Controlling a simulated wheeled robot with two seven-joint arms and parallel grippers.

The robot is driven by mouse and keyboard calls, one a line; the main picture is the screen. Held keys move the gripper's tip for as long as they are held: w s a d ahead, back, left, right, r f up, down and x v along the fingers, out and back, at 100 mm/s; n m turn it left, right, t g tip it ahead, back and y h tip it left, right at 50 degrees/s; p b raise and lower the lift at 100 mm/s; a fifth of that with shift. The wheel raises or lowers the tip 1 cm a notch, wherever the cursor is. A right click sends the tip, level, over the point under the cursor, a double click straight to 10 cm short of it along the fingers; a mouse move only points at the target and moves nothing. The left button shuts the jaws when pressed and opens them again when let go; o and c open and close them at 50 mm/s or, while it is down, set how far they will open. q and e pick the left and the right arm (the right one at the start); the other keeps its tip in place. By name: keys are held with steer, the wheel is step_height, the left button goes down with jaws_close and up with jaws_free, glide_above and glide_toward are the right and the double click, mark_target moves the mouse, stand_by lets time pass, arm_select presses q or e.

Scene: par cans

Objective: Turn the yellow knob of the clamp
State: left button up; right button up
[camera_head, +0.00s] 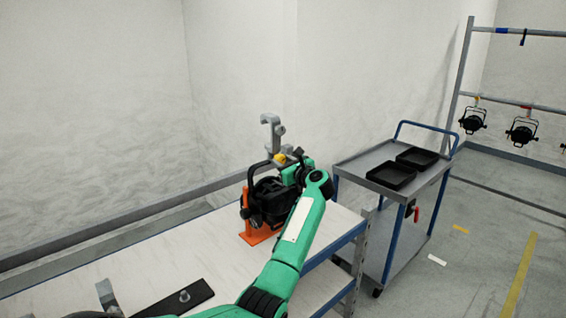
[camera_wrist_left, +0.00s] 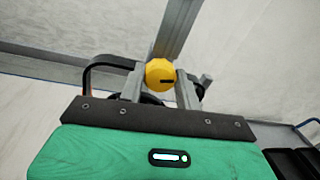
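A black par can (camera_head: 268,200) stands in an orange stand (camera_head: 250,238) on the white table. A grey hook clamp (camera_head: 270,125) rises above its bracket. The clamp's yellow knob (camera_head: 280,159) shows low on the clamp. In the head view my left gripper (camera_head: 289,160) is at the knob, partly hidden. My right gripper is not in view.
A grey cart (camera_head: 345,168) with blue handles and two black trays (camera_head: 391,175) stands right of the table (camera_head: 130,258). A black plate with a bolt (camera_head: 175,299) lies at the table's front. More lamps (camera_head: 472,121) hang from a rack at the right.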

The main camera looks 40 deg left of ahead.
arm_select(q)
steer(key=shift+c, duration=1.4)
